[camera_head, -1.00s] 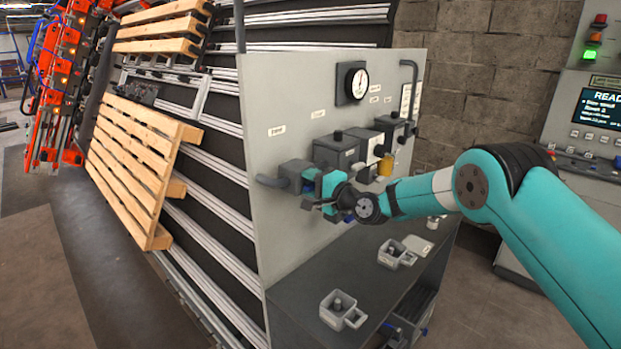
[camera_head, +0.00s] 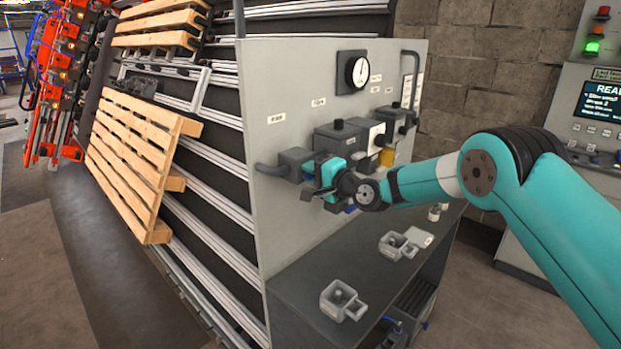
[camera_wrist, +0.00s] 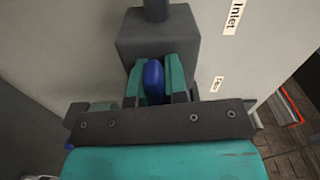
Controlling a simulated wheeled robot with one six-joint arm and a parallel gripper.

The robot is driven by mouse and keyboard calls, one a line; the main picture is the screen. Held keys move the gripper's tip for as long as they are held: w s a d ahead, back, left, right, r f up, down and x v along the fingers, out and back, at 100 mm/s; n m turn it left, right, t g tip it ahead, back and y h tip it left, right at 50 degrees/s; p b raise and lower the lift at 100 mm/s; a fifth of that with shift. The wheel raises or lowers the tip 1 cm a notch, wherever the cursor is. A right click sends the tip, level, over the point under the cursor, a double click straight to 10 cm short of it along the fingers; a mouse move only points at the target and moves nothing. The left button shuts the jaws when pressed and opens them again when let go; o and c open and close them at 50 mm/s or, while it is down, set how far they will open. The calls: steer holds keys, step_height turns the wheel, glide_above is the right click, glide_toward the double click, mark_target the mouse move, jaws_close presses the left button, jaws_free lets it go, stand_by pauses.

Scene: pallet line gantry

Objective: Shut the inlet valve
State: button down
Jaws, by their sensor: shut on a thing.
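The inlet valve is a grey block (camera_head: 296,160) on the pale panel, at the end of a dark pipe. It also shows in the wrist view (camera_wrist: 158,38), beside a label reading "Inlet" (camera_wrist: 233,16). Its blue handle (camera_wrist: 154,82) stands out from the block between the teal fingers of my gripper (camera_wrist: 155,80). My gripper (camera_head: 328,172) is shut on the handle, one finger on each side. The fingers and wrist hide most of the handle in the head view.
More grey blocks (camera_head: 338,137) and a yellow part (camera_head: 387,156) sit on the panel to the right, below a round gauge (camera_head: 357,72). The shelf (camera_head: 300,290) below carries grey cup-like pieces (camera_head: 342,300). A wooden pallet (camera_head: 130,165) leans at the left.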

steer(key=n+b, duration=1.6)
steer(key=b, duration=0.8)
steer(key=shift+f+n, duration=0.15)
steer(key=shift+n, duration=0.15)
steer(key=c, duration=1.1)
jaws_free()
